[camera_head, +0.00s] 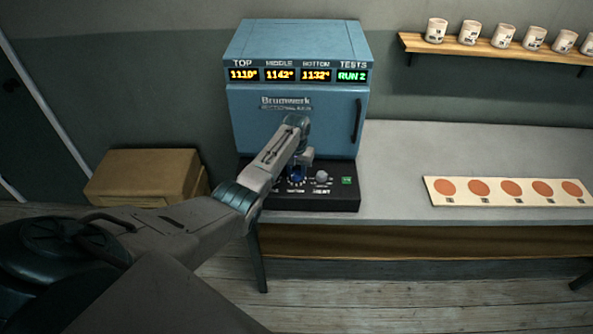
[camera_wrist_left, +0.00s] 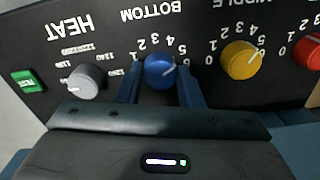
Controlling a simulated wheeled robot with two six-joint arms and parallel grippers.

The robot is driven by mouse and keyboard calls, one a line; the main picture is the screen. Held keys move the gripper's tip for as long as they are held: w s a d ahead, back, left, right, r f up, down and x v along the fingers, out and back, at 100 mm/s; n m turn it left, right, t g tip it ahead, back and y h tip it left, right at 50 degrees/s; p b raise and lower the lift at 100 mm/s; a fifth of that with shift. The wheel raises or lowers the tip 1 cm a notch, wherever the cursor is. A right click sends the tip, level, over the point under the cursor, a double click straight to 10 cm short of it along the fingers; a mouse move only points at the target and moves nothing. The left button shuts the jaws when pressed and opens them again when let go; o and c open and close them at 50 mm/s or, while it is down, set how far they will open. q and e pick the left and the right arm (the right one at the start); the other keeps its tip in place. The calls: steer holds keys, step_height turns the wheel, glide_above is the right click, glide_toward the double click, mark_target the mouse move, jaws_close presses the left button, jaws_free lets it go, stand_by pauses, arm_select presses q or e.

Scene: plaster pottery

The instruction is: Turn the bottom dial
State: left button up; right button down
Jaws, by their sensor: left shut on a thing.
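The bottom dial is a blue knob (camera_wrist_left: 160,72) labelled BOTTOM on the black control panel (camera_head: 335,198); it also shows in the head view (camera_head: 297,173). My left gripper (camera_wrist_left: 160,85) has its two blue fingers on either side of this knob and is shut on it. The wrist view is upside down. The knob's pale pointer line sits near the higher numbers of its scale, between about 5 and 6. In the head view my left gripper (camera_head: 299,168) reaches down to the panel and partly covers the dials. My right gripper is not in view.
A grey HEAT knob (camera_wrist_left: 87,81), a yellow MIDDLE knob (camera_wrist_left: 240,60) and a red knob (camera_wrist_left: 308,52) flank it. A green TEST button (camera_wrist_left: 28,81) is at the panel's end. The blue kiln (camera_head: 300,100) shows 1110, 1142, 1132 and RUN 2. A strip of discs (camera_head: 432,190) lies right.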

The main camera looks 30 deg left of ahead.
mark_target(297, 173)
arm_select(q)
steer(key=shift+m, duration=0.3)
steer(key=o, duration=1)
steer(key=shift+c, duration=0.2)
step_height(297, 173, up, 11)
steer(key=b, duration=0.3)
steer(key=shift+f, duration=0.1)
